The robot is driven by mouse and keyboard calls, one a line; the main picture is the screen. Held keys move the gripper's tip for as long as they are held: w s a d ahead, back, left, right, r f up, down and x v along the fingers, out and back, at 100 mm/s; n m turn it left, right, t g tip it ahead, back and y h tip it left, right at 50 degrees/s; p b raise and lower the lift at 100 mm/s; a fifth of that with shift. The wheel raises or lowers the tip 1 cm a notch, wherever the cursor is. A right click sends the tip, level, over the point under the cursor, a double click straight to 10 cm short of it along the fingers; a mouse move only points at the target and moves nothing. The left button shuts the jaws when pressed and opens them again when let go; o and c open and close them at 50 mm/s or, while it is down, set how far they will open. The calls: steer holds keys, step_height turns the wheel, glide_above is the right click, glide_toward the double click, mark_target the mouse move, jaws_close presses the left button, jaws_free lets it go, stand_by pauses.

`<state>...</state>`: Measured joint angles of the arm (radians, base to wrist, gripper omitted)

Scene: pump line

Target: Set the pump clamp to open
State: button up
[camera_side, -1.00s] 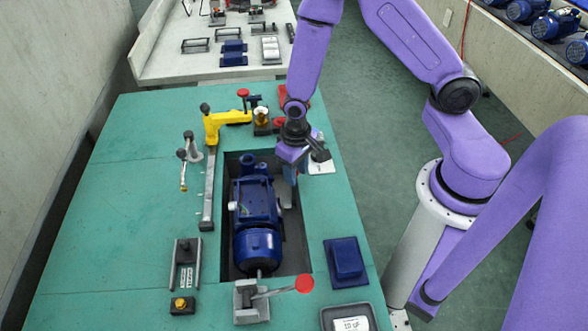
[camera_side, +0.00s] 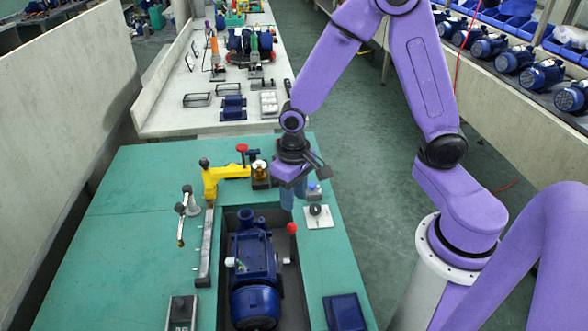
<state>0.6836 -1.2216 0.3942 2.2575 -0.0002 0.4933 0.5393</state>
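The blue pump (camera_side: 254,262) lies in a dark recess in the green table. A lever with a red ball knob (camera_side: 292,228) stands near its right side; its lower end is dark and unclear. I cannot tell whether this lever belongs to the pump clamp, or its setting. A yellow clamp-like arm (camera_side: 212,178) stands behind the pump to the left, near a red knob (camera_side: 242,148). My gripper (camera_side: 298,190) hangs above the table behind the red-knobbed lever, apart from it in the picture. Its fingers are small and unclear, and nothing held is visible.
A dark blue block (camera_side: 345,312) lies at the front right. The left part of the green table (camera_side: 125,230) is clear.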

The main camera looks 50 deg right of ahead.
step_height(320, 180, up, 7)
stand_by(0.4)
steer(key=s+r+n, duration=0.2)
steer(key=s+n, duration=0.4)
steer(key=s, duration=0.3)
steer(key=s+r+n, duration=0.2)
steer(key=s+n, duration=0.4)
steer(key=s, duration=0.3)
steer(key=shift+s+d+r+n, duration=0.3)
steer(key=shift+d, duration=0.15)
stand_by(0.8)
